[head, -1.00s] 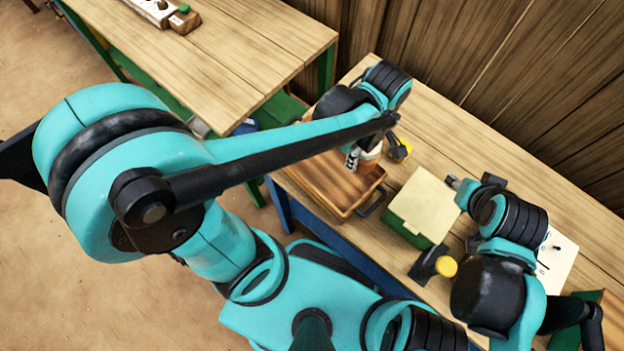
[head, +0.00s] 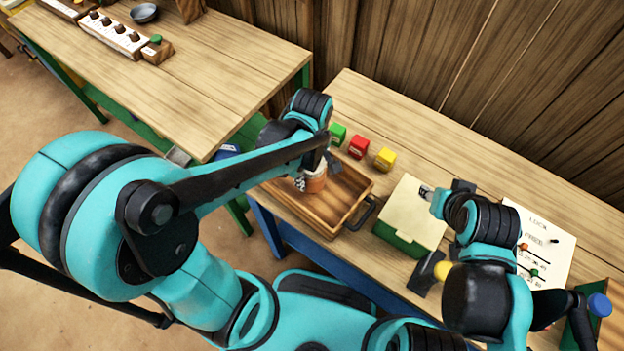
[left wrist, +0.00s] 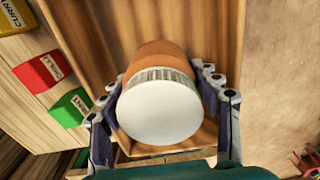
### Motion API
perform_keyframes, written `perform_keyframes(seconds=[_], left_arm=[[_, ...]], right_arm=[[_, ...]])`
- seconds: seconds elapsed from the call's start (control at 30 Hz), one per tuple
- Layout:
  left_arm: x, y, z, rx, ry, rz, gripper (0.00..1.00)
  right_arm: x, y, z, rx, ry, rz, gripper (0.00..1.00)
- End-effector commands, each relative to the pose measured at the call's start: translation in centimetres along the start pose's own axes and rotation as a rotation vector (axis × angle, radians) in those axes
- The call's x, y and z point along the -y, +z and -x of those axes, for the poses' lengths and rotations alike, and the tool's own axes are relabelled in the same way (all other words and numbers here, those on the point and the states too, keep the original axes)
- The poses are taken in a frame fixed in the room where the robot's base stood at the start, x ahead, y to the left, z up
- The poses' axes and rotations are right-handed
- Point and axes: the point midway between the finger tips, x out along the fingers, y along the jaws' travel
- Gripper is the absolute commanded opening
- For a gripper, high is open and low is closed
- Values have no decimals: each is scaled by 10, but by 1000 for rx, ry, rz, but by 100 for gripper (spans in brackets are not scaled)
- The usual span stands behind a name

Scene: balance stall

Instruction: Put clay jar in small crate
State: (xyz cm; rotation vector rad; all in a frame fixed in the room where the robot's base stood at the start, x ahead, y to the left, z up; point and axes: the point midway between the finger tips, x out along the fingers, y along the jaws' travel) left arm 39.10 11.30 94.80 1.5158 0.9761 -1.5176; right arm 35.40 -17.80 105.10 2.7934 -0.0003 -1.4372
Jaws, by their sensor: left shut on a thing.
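The clay jar (head: 316,184) is orange-brown with a pale lid. In the left wrist view the jar (left wrist: 160,105) shows its round white lid toward the camera. My left gripper (left wrist: 161,82) is shut on it, with fingers on both sides; in the head view the left gripper (head: 305,180) is partly hidden by my arm. The jar is over the inside of a shallow wooden crate (head: 352,208). I cannot tell whether its base touches the crate floor. My right gripper (head: 427,192) is small and partly hidden, over the pale-topped green box.
Green (head: 337,134), red (head: 358,147) and yellow (head: 385,159) spice blocks stand behind the crate. The green box (head: 408,215) is right of it. A white sheet (head: 540,240) lies farther right. Another table (head: 190,90) stands at the left.

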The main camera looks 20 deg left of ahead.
Motion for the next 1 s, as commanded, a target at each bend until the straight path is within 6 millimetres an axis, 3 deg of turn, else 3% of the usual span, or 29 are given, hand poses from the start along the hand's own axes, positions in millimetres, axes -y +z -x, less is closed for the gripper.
perform_keyframes(seconds=[0.23,0.63,0.67,0.7,1.0], left_arm=[[0,0,-37,0,0,0,24],[0,1,-42,0,0,0,24],[0,1,-40,0,0,0,70],[0,1,-40,0,0,0,81],[0,1,-40,0,0,0,83]], right_arm=[[0,11,-16,0,0,0,40],[0,13,-18,0,0,0,40],[0,12,-17,0,0,0,40],[0,12,-16,0,0,0,40],[0,12,-16,0,0,0,40]])
